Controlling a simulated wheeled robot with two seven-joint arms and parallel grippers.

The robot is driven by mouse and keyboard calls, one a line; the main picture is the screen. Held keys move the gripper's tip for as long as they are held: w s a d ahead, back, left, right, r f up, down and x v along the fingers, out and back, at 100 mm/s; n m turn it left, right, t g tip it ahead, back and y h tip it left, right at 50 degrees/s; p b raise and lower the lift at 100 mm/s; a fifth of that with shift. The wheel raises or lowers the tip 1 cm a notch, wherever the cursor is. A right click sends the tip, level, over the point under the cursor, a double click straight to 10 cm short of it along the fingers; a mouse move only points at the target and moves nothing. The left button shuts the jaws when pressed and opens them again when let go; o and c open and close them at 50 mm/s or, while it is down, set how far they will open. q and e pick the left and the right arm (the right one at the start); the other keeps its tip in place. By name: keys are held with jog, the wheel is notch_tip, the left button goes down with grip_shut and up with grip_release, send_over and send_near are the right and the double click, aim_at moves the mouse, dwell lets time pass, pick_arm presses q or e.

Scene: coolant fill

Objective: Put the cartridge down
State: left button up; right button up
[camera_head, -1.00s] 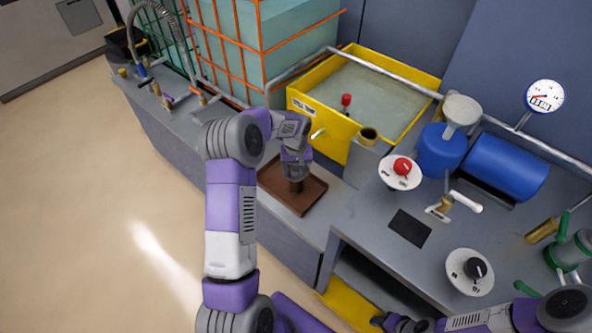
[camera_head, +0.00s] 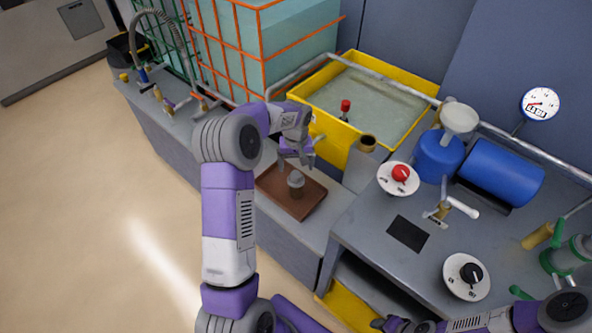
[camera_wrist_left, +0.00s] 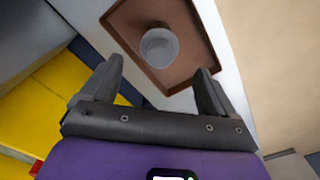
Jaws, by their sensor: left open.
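The cartridge (camera_head: 296,184), with a grey cap and a brown body, stands upright on the brown tray (camera_head: 313,204). In the left wrist view its round pale top (camera_wrist_left: 159,48) shows from above, inside the tray rim (camera_wrist_left: 128,44). My left gripper (camera_head: 297,160) is just above the cartridge. In the left wrist view my left gripper (camera_wrist_left: 157,85) has its two fingers spread, with nothing between them and the cartridge beyond them. My right gripper (camera_head: 398,324) shows in part at the bottom edge; its jaws are unclear.
A yellow basin (camera_head: 333,132) of liquid stands behind the tray. A blue drum (camera_head: 502,170), a red knob dial (camera_head: 398,178) and a black knob dial (camera_head: 467,277) are on the grey counter to the right. A dark square pad (camera_head: 408,233) lies there.

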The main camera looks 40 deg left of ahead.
pick_arm(q)
notch_tip(320, 180, up, 6)
jog(key=shift+f+p, duration=0.15)
jog(key=shift+p, duration=0.4)
